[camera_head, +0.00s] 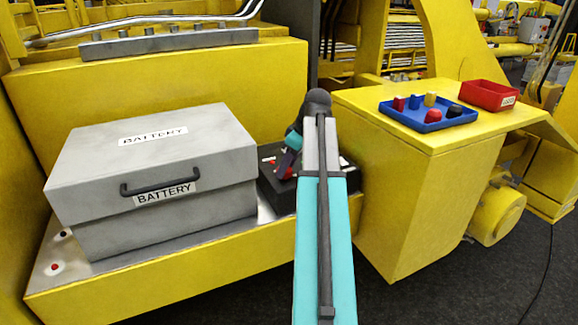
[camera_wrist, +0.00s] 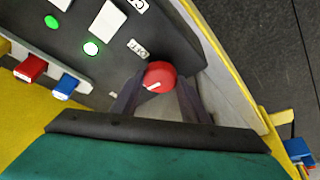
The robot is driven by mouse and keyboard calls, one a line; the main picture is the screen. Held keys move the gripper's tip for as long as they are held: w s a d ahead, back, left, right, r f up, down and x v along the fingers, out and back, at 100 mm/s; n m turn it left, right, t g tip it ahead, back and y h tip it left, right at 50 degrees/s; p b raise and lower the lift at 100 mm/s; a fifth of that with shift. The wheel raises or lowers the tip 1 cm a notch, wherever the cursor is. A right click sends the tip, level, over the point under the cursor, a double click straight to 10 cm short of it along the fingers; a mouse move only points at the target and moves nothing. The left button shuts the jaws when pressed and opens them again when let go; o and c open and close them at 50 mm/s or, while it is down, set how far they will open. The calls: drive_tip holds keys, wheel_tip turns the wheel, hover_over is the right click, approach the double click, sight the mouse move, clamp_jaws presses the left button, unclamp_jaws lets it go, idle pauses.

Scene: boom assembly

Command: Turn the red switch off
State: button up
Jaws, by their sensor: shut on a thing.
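The red switch (camera_wrist: 160,73) is a round knob with a white pointer mark, on a dark control panel (camera_wrist: 120,28). A white label (camera_wrist: 137,48) beside it appears to read OFF; another label is cut off at the top edge. My gripper (camera_wrist: 158,88) has a finger on either side of the knob and is shut on it. In the head view my gripper (camera_head: 286,165) reaches down to the black control box (camera_head: 268,184), beside the battery case. My arm hides part of the box there.
The grey battery case (camera_head: 150,225) stands left of the box. A blue tray (camera_head: 405,121) with several small parts and a red bin (camera_head: 488,95) are on the right yellow surface.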

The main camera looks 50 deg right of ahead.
drive_tip(key=m, duration=0.2)
drive_tip(key=m+h, duration=0.1)
drive_tip(key=m, duration=0.1)
drive_tip(key=m+h, duration=0.1)
drive_tip(key=m, duration=0.1)
drive_tip(key=shift+a, duration=0.4)
drive_tip(key=m+h, duration=0.1)
drive_tip(key=m, duration=0.2)
drive_tip(key=m+h, duration=0.1)
drive_tip(key=m, duration=0.1)
drive_tip(key=shift+w+m+g, duration=0.1)
drive_tip(key=shift+m+g, duration=0.3)
drive_tip(key=shift+h, duration=0.3)
drive_tip(key=o, duration=1.1)
drive_tip(key=shift+c, duration=0.2)
drive_tip(key=shift+a+r, duration=0.25)
drive_tip(key=shift+r, duration=0.45)
drive_tip(key=b+v, duration=0.3)
drive_tip(key=v, duration=0.9)
drive_tip(key=shift+r, duration=0.2)
